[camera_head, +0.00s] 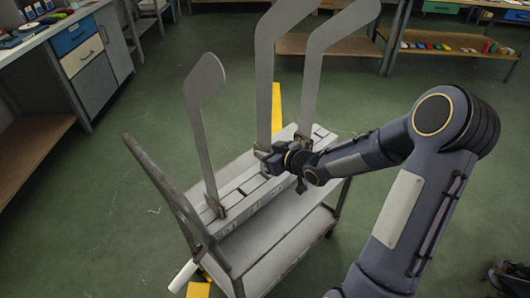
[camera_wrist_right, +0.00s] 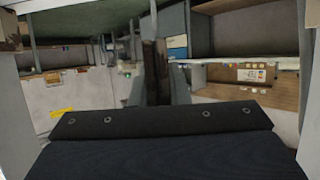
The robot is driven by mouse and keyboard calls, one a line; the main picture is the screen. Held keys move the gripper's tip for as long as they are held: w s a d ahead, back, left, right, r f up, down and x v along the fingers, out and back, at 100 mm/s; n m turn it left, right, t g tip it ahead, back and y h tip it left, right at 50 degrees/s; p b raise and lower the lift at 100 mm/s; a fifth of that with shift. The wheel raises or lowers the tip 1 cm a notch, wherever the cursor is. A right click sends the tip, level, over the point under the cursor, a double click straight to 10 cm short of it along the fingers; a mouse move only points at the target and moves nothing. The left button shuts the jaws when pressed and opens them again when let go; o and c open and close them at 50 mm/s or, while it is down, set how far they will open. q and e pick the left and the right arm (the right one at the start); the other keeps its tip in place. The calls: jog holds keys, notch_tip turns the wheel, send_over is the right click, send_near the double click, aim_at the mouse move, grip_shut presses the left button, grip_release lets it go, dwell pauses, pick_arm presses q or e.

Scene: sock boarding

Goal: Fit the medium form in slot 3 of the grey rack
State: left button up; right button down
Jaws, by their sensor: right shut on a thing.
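The grey rack (camera_head: 240,190) is the long slotted top of a cart, with marks on its front edge too small to read. My right gripper (camera_head: 265,154) is shut on the lower end of a tall grey form (camera_head: 265,85), which I take for the medium form. It stands nearly upright, its lower end seemingly a little above the rack; its top leaves the frame. One grey form (camera_head: 201,130) stands at the rack's near left end, another (camera_head: 311,90) toward the far right end. The gripper hides the slots behind it. My left gripper is not in view.
The cart has a raised side rail (camera_head: 160,180) at left and a lower shelf (camera_head: 290,245). A workbench with drawers (camera_head: 80,60) stands at the left; shelves with small coloured items (camera_head: 450,45) stand at the back right.

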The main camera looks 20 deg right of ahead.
jog(key=shift+f+b, duration=2.9)
jog(key=shift+f, duration=0.35)
jog(key=c, duration=1.3)
grip_release()
jog(key=p+v, duration=0.3)
jog(key=v, duration=0.4)
jog(key=shift+s+r, duration=0.15)
jog(key=shift+s, duration=0.2)
jog(key=shift+d, duration=0.15)
